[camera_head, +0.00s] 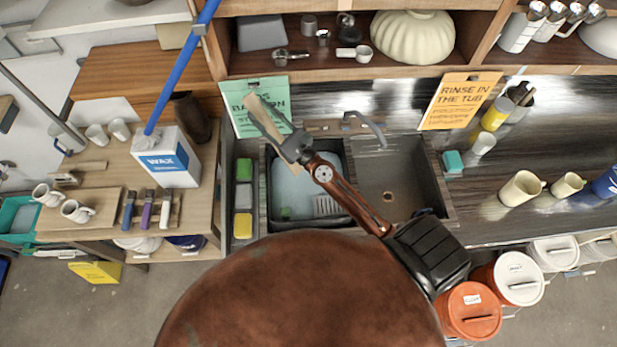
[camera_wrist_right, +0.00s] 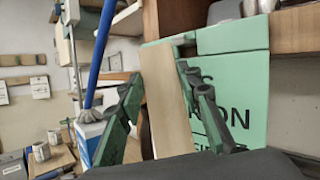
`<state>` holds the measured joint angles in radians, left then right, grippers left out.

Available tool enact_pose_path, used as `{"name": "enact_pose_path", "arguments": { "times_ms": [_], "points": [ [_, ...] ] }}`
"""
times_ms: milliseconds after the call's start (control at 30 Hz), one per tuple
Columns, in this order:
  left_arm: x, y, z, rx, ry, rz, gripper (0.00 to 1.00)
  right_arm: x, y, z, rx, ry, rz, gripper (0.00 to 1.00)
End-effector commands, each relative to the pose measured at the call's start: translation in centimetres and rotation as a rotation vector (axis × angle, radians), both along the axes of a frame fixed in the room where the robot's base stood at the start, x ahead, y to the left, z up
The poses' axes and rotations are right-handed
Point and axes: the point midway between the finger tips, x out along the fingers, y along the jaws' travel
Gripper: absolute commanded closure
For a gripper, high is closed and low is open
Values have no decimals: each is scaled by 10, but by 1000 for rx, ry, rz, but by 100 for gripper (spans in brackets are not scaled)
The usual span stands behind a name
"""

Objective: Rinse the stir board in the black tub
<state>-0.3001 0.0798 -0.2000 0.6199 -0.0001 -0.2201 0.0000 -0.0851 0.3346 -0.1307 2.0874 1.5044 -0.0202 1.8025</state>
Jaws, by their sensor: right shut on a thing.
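The stir board (camera_head: 264,118) is a flat, pale wooden slat. My right gripper (camera_head: 293,147) is shut on it and holds it tilted above the back left of the black tub. In the right wrist view the board (camera_wrist_right: 168,100) stands between the two green-looking fingers (camera_wrist_right: 160,98). The black tub (camera_head: 266,200) sits in the left part of the sink and holds pale grey liquid. The right forearm crosses over the tub's right side and hides part of it. The board appears clear of the liquid. My left gripper is not in view.
A green sign (camera_head: 258,92) stands behind the board, close to it. An orange "Rinse in the tub" sign (camera_head: 458,100) is at the back right. A faucet (camera_head: 366,124) rises behind the empty right basin (camera_head: 400,175). A wax box (camera_head: 165,158) stands left.

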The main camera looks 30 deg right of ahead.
Motion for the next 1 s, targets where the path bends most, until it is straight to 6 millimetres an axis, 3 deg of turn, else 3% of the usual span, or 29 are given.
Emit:
{"name": "enact_pose_path", "arguments": {
  "times_ms": [367,667,800,1000],
  "points": [
    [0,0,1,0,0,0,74,0,0,2,0,-1,0,100],
    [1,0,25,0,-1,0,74,0,0,30,3,-2,-1,100],
    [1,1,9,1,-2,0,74,0,4,40,6,-22,9,100],
    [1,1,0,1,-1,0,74,0,1,49,1,-5,1,100]
  ]
}}
